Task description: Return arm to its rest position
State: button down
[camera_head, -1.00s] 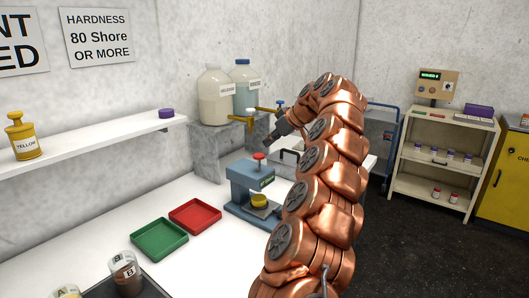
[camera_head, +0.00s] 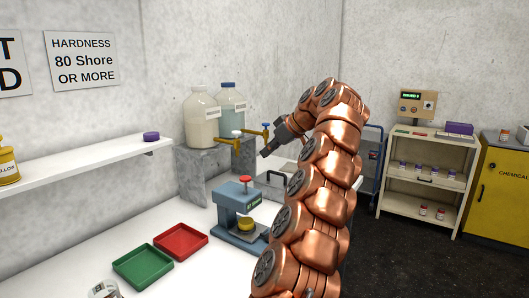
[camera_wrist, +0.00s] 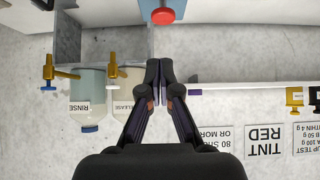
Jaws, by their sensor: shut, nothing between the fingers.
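My copper-coloured arm rises on the right of the head view and bends over toward the bench. My gripper (camera_head: 266,153) is at its end, in the air above and to the right of the blue hardness press (camera_head: 238,210). In the wrist view my gripper (camera_wrist: 160,70) has its two dark fingers together at the tips, with nothing between them. The wrist picture is upside down. The press's red knob (camera_wrist: 163,16) shows beyond the fingertips there, apart from them.
Two jugs with taps (camera_head: 202,120) stand on a grey stand (camera_head: 205,170) near my gripper. A red tray (camera_head: 181,241) and a green tray (camera_head: 143,266) lie on the bench. A wall shelf (camera_head: 85,163) is at left. A cart (camera_head: 428,175) and yellow cabinet (camera_head: 503,195) stand at right.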

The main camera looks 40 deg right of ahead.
jog(key=shift+a, duration=0.1)
jog(key=s+a+f+n+g+y, duration=0.1)
jog(key=a+g+y, duration=0.25)
jog(key=a, duration=2.45)
jog(key=s+a+f+g+h+p, duration=0.1)
jog(key=s+a+f+g, duration=0.1)
jog(key=s+a+f, duration=0.3)
jog(key=s+a+f+g+h, duration=0.1)
jog(key=s+a+f+g, duration=0.1)
jog(key=s+a, duration=0.45)
jog(key=s+f+m+g+h, duration=0.1)
jog(key=s+f, duration=0.6)
jog(key=s, duration=0.5)
jog(key=s+f+m+g+h, duration=0.2)
jog(key=s+f, duration=0.6)
jog(key=s, duration=0.4)
jog(key=shift+m, duration=0.3)
jog(key=shift+s+h, duration=0.1)
jog(key=shift+h, duration=0.15)
